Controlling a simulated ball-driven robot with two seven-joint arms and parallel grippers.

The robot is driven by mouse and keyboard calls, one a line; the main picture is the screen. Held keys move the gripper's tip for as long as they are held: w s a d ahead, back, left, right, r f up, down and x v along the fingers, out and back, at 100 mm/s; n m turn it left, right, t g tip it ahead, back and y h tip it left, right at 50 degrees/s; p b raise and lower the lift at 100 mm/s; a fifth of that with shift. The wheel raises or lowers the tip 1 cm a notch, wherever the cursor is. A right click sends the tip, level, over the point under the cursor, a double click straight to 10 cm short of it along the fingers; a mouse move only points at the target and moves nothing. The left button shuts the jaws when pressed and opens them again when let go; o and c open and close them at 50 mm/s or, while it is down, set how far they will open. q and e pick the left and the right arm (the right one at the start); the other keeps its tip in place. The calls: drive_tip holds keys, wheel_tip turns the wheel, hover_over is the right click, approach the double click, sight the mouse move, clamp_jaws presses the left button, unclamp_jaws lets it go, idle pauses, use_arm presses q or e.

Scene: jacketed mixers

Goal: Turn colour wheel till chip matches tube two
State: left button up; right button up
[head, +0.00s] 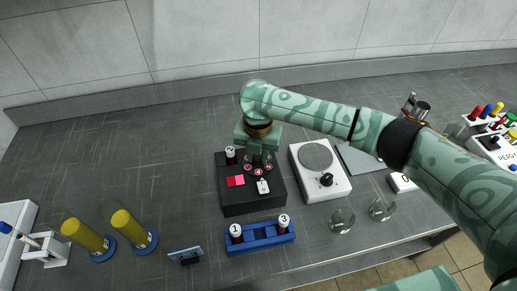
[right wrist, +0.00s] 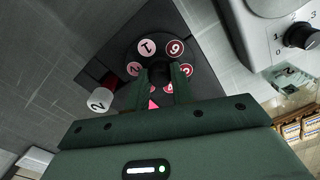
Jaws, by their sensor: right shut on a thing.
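A black colour comparator box (head: 236,204) stands mid-bench. Its round colour wheel (head: 268,165) carries numbered red and pink chips; in the right wrist view the wheel (right wrist: 147,47) shows chips 1, 6 and 2. Tube two (head: 230,155) stands upright at the box's back left; its white cap also shows in the right wrist view (right wrist: 100,99). Two adjoining patches (head: 236,181) on the box top differ in shade, one red, one pinker. My right gripper (right wrist: 160,78) is shut on the wheel's dark central knob (right wrist: 160,70) from above. My left gripper is out of view.
A blue rack (head: 262,237) with tubes 1 and 3 stands in front of the box. A white stirrer (head: 330,188) is close on its right, with glassware (head: 342,220) nearby. Yellow cylinders (head: 87,236) stand at left. The bench behind and left of the box is clear.

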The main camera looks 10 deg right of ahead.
drive_tip(key=m+p, duration=0.1)
drive_tip(key=p, duration=0.1)
drive_tip(key=m+p, duration=0.2)
drive_tip(key=p, duration=0.1)
drive_tip(key=m+p, duration=0.2)
drive_tip(key=shift+r+p, duration=0.25)
drive_tip(key=shift+p, duration=0.15)
drive_tip(key=m+p, duration=0.2)
drive_tip(key=shift+f+m, duration=0.1)
drive_tip(key=shift+m, duration=0.3)
drive_tip(key=shift+f+m+p, duration=0.15)
drive_tip(key=shift+m+p, duration=0.55)
drive_tip(key=shift+m, duration=0.3)
drive_tip(key=o, duration=1)
